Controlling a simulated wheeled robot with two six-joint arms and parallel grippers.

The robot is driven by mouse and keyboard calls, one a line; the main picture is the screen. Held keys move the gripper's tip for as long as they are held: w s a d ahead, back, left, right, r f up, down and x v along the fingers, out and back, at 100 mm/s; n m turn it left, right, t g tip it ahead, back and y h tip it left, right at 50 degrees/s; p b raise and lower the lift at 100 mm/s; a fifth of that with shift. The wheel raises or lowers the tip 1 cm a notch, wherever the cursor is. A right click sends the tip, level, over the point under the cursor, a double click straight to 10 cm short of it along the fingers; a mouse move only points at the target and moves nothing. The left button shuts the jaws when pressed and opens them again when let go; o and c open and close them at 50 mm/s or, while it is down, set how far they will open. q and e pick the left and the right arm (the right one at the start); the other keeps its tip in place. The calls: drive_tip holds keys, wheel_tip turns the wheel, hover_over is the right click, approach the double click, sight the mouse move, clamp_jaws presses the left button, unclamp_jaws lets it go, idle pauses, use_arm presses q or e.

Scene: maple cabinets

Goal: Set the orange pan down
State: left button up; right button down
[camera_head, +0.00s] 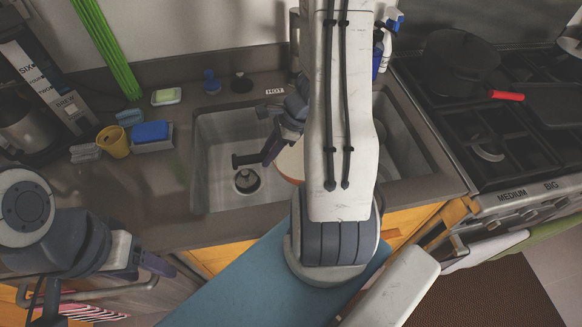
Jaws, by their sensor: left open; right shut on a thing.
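The orange pan (291,160) is over the sink basin, with a pale inside and an orange rim. Most of it is hidden behind my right arm. A dark bar, apparently its handle (245,159), points left over the basin. My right gripper (270,150) is shut on the pan at this dark part, though the arm partly covers the grip. I cannot tell whether the pan touches the sink. My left gripper (158,265) is open and apart from the pan, low at the left by the counter's front edge; its fingers are partly hidden.
The grey sink (215,185) has a drain (247,181). A stove (480,150) with a dark pan (458,60) is at right. Counter left of the sink is partly clear.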

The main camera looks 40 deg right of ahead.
drive_tip(key=shift+w+f, duration=0.15)
drive_tip(key=shift+w, duration=0.25)
drive_tip(key=w+a+f+p, duration=0.3)
drive_tip(key=w+a+f, duration=0.1)
drive_tip(key=w+f, duration=0.6)
drive_tip(key=shift+w+f, duration=0.35)
drive_tip(key=shift+f, duration=0.1)
drive_tip(key=shift+f+b, duration=0.6)
drive_tip(key=shift+b, duration=0.1)
